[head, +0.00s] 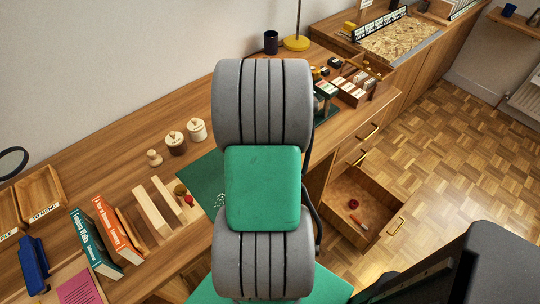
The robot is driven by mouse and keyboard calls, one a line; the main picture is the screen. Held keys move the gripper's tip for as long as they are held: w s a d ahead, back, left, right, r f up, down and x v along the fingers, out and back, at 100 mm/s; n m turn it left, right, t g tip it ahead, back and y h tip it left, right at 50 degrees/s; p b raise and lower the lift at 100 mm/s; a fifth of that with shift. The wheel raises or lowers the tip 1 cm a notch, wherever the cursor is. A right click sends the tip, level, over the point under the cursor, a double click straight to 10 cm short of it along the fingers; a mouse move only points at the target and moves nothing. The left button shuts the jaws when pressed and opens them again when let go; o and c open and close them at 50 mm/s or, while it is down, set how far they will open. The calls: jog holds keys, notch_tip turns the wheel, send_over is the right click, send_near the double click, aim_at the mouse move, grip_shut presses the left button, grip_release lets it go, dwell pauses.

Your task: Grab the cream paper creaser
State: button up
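I cannot pick out a cream paper creaser for certain in the head view. An open drawer (338,222) below the bench holds a small red round thing (353,204) and a thin orange-brown stick (360,221); they are too small to name. My own grey and green arm fills the middle of the view and hides part of the bench and the green mat (205,180). My gripper is not in view.
The wooden bench (95,160) carries lidded jars (176,143), wooden blocks (160,207), upright books (95,243) and a wooden tray (42,190). Small boxes (352,92) stand behind my arm, near a yellow-based lamp (297,43). Parquet floor (450,150) is clear at right.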

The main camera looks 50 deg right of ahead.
grip_shut()
jog(key=shift+r, duration=0.1)
dwell(0.4)
